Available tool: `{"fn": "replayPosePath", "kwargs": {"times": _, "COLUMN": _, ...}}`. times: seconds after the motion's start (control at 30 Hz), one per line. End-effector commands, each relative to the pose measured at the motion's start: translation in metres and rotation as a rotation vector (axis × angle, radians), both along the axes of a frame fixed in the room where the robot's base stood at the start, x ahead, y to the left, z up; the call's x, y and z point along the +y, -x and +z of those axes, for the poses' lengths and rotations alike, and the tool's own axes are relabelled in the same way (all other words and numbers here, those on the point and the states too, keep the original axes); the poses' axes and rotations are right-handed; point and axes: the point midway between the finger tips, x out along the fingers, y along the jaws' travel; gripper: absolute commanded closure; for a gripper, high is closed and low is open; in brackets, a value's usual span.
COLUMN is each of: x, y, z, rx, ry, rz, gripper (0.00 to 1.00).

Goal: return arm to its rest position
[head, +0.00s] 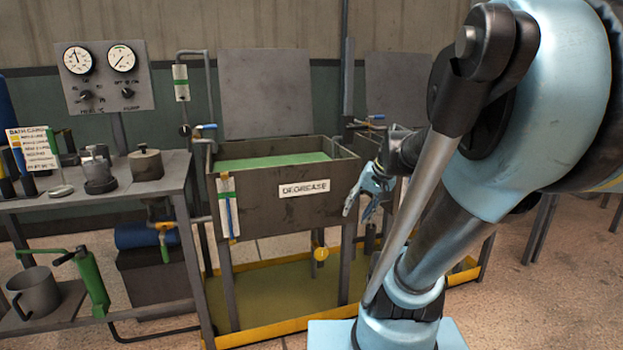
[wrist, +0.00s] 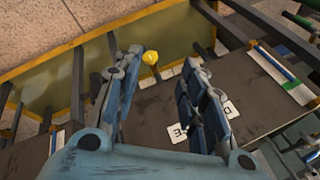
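My arm (head: 450,230) rises in the right of the head view, with its pale blue links folded up high and reaching back toward the tank. My gripper (head: 357,203) hangs just in front of the right end of the DEGREASE tank (head: 250,189), pointing down and to the left. In the wrist view my gripper (wrist: 161,62) shows two blue fingers spread apart with nothing between them. The tank front lies beyond the fingers there. From these views I cannot tell if the gripper touches the tank.
A metal side table (head: 100,205) with pots stands at left. A gauge panel (head: 107,75) is behind it. A yellow-edged drip tray (head: 270,290) lies under the tank, and a yellow round tag (head: 321,254) hangs near its front. Open floor (head: 570,250) shows at right.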

Motion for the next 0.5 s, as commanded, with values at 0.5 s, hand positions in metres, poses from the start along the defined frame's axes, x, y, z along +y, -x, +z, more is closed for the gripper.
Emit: {"fn": "replayPosePath", "kwargs": {"times": 0.5, "x": -0.046, "y": 0.109, "z": -0.075, "rx": 0.066, "ry": 0.366, "rz": 0.175, "gripper": 0.62}}
